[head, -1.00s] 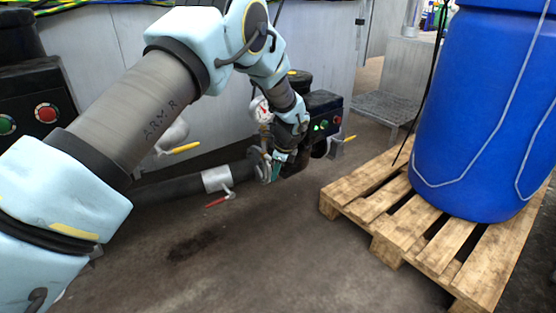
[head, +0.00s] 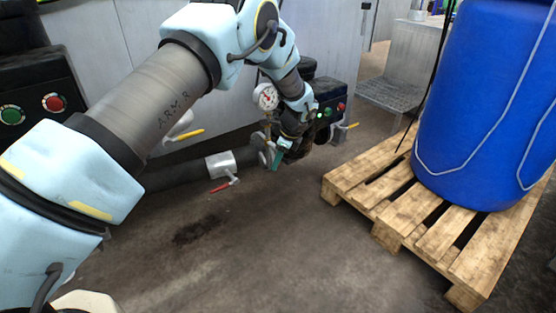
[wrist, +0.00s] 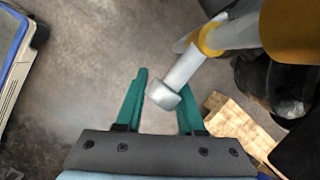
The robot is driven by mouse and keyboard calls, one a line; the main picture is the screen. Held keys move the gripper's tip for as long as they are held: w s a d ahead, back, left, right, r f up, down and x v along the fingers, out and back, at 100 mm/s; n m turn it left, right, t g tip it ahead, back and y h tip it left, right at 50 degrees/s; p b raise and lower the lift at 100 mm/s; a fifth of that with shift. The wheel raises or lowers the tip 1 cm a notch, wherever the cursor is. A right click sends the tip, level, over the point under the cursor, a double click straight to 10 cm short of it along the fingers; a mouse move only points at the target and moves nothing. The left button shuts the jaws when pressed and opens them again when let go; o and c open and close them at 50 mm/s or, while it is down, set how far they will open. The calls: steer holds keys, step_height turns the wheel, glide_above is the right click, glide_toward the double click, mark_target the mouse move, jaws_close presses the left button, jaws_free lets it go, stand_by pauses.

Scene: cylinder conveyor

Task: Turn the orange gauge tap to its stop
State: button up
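The pressure gauge (head: 265,97) has a white dial and stands above the pipe in the head view. A small orange part (head: 267,131) shows below it, partly behind my wrist; its handle position is hard to make out. My gripper (head: 277,160) is just right of the pipe's end flange, pointing down. In the wrist view my gripper's (wrist: 164,82) teal fingers are apart. The rounded end of a silver stem (wrist: 165,94) appears between them, close to the right finger; contact cannot be told. The stem has an orange collar (wrist: 210,38) and meets a larger orange body (wrist: 292,30).
A red-handled tap (head: 225,185) sits low on the pipe. A wooden pallet (head: 392,238) with a blue drum (head: 470,110) is at right. The floor in front is clear.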

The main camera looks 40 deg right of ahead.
steer(key=shift+o, duration=0.5)
steer(key=shift+r, duration=0.15)
steer(key=p+v, duration=0.1)
steer(key=v, duration=0.9)
steer(key=shift+r, duration=0.3)
steer(key=shift+s, duration=0.1)
